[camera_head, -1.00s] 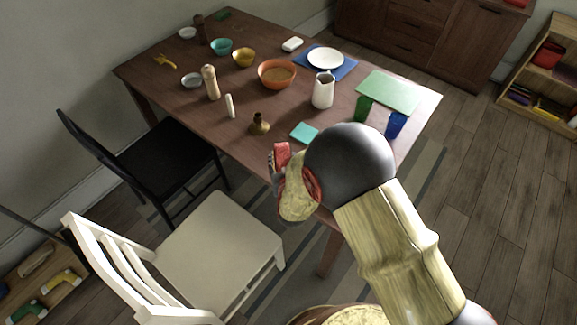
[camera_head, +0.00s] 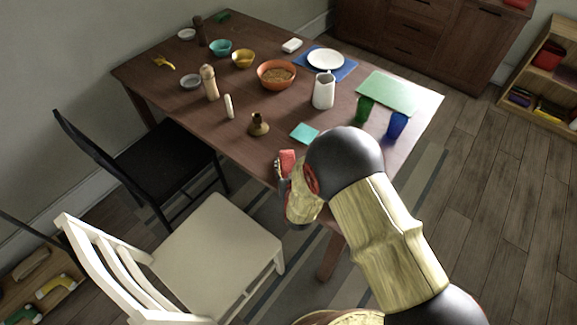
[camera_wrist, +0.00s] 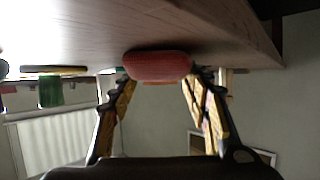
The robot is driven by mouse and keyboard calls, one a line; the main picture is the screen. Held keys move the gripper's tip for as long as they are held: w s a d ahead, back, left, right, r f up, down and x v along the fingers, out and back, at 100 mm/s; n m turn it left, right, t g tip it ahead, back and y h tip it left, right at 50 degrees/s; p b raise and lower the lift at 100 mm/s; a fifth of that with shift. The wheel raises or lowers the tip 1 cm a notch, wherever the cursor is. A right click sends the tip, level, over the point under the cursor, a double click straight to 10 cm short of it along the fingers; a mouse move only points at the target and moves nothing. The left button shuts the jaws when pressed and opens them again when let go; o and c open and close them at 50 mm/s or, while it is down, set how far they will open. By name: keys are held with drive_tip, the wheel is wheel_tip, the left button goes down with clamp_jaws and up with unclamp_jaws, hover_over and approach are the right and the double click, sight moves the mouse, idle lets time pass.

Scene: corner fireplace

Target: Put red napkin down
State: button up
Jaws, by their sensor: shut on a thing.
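My gripper (camera_head: 284,172) is at the near edge of the brown table (camera_head: 185,75), partly hidden by my arm in the head view. Its two fingers also show in the wrist view (camera_wrist: 160,88), one on each side of a red napkin (camera_wrist: 158,65). The gripper is shut on the napkin, which looks thick and rounded there. The napkin also shows as a small red patch at the fingertips in the head view (camera_head: 287,158). In the wrist view it lies close against the wooden surface; I cannot tell whether they touch.
A teal napkin (camera_head: 304,133), a small brown vase (camera_head: 258,124), a white jug (camera_head: 323,91), a green cup (camera_head: 364,109) and a blue cup (camera_head: 397,124) stand near. Bare tabletop lies left of the teal napkin. A white chair (camera_head: 215,250) and black chair (camera_head: 150,160) flank the table.

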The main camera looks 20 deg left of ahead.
drive_tip(key=o, duration=1.1)
drive_tip(key=shift+c, duration=0.2)
drive_tip(key=shift+s+r, duration=0.1)
drive_tip(key=shift+r, duration=0.05)
drive_tip(key=p+v, duration=0.3)
drive_tip(key=v, duration=0.9)
drive_tip(key=shift+d, duration=0.1)
drive_tip(key=w+d+r+m+g+h, duration=0.1)
drive_tip(key=w+d+r+g, duration=0.1)
drive_tip(key=d+r, duration=0.6)
drive_tip(key=w+d+r+m+g+h, duration=0.15)
drive_tip(key=d+r, duration=0.25)
drive_tip(key=r, duration=0.8)
drive_tip(key=s+d+r+g, duration=0.1)
drive_tip(key=s+d+r, duration=0.3)
drive_tip(key=s+d, duration=0.2)
drive_tip(key=s+d+r+m+g+h, duration=0.1)
drive_tip(key=s+d+r, duration=0.3)
drive_tip(key=s+d, duration=0.3)
drive_tip(key=s+d+r+m+g+h, duration=0.1)
drive_tip(key=s+d+r, duration=0.3)
drive_tip(key=s+d, duration=0.3)
drive_tip(key=s, duration=0.2)
drive_tip(key=shift+s+r, duration=0.35)
